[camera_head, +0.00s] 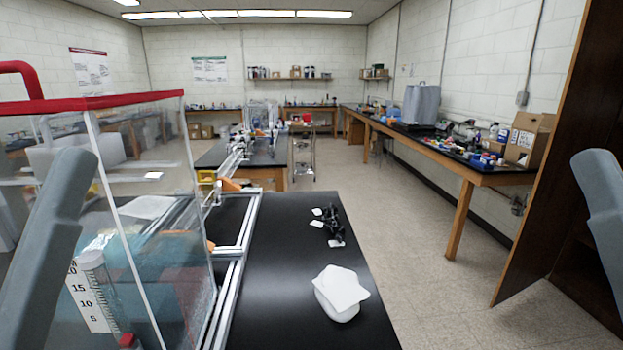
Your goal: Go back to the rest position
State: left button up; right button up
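Only parts of my two arms show, as grey links at the left and right edges of the head view. The left link stands in front of the clear box, and the right link is over the floor side by the wooden panel. Neither gripper is in the picture, so their fingers and anything in them are hidden. The black table (285,268) below me carries an aluminium extrusion frame (243,240) along its left side. A white rounded object with a flat white piece on top (341,291) lies near the table's front right.
A clear box with a red top edge (95,104) stands at the left. Small black parts with white tags (331,225) lie on the table. A wooden panel (545,160) rises at the right. A cluttered side bench (440,150) runs along the right wall. Open floor (420,255) lies between.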

pick_arm(q)
notch_tip(320, 180, up, 37)
jog(key=w+a+n+y+p, duration=0.1)
jog(key=n+y+p, duration=0.2)
jog(key=p, duration=3.5)
jog(key=shift+w+a+n, duration=0.2)
jog(key=shift+a+n, duration=0.2)
jog(key=shift+n, duration=0.5)
